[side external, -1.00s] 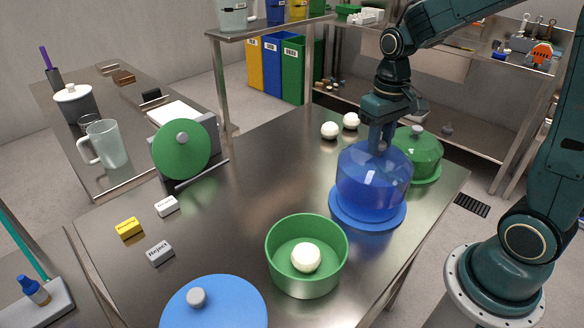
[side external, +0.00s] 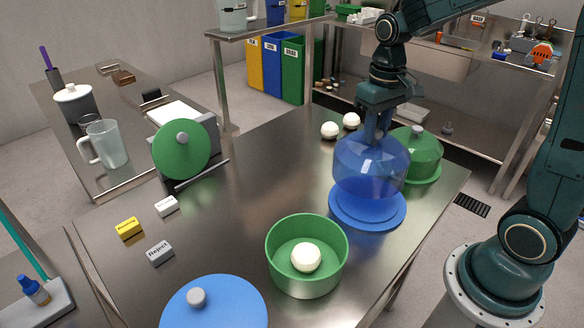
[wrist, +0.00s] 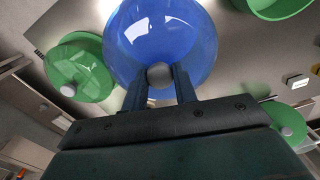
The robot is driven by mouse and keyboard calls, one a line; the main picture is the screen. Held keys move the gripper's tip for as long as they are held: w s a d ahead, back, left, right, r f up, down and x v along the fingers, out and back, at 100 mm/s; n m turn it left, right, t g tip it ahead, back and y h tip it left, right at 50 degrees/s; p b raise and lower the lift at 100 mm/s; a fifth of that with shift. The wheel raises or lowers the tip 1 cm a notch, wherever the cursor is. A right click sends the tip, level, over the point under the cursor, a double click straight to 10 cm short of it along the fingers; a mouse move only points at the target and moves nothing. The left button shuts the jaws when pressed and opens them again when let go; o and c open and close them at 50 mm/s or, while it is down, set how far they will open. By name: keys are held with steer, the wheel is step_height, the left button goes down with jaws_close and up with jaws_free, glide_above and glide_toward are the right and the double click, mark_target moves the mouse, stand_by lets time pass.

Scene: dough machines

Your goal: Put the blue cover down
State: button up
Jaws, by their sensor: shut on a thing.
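The blue cover (side external: 368,163) is a clear blue dome with a grey knob, held above the blue round base (side external: 366,213). A gap shows between the cover's lower rim and the base in the side view. My gripper (side external: 375,135) is shut on the cover's knob from above. In the wrist view, my gripper (wrist: 160,82) has its two fingers on either side of the knob, and the blue cover (wrist: 160,40) fills the top middle. I see nothing inside the cover or on the base.
A green cover (side external: 417,152) on a green base stands close behind to the right. Two white dough balls (side external: 330,130) lie behind. A green bowl (side external: 307,275) with a dough ball and a blue disc lid (side external: 214,305) are in front.

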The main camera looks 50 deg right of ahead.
steer(key=w+r, duration=0.6)
steer(key=w, duration=0.4)
steer(key=w+a+r, duration=0.1)
steer(key=w+r, duration=0.4)
steer(key=w, duration=0.6)
steer(key=shift+w+r, duration=0.3)
steer(key=shift+r, duration=0.1)
step_height(320, 180, down, 16)
steer(key=shift+f, duration=2.1)
steer(key=o, duration=1)
steer(key=shift+c, duration=0.2)
